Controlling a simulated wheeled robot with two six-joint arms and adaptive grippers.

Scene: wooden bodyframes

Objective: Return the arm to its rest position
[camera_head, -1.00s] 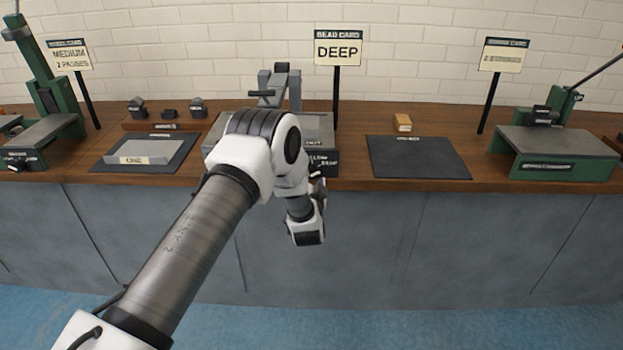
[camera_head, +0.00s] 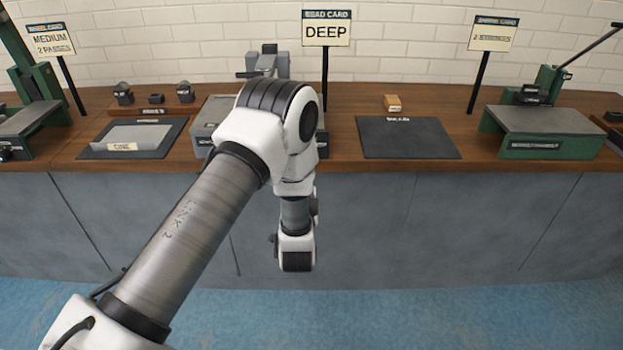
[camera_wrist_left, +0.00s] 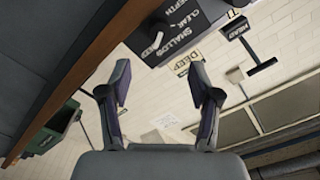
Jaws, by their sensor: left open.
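My left arm (camera_head: 190,230) comes in from the lower left of the head view. It rises to a white-and-black elbow joint in front of the bench machine, and its wrist end (camera_head: 296,250) hangs down before the bench's front panels. The fingers cannot be made out there. In the left wrist view my left gripper (camera_wrist_left: 158,76) is open, its two fingers apart with nothing between them. My right gripper is in no view.
The wooden bench (camera_head: 340,150) runs behind my arm. It bears a grey machine (camera_head: 212,112), partly hidden by my arm, a dark mat (camera_head: 407,138), a small wooden block (camera_head: 392,103) and a green press (camera_head: 548,125). The blue floor (camera_head: 430,315) in front is clear.

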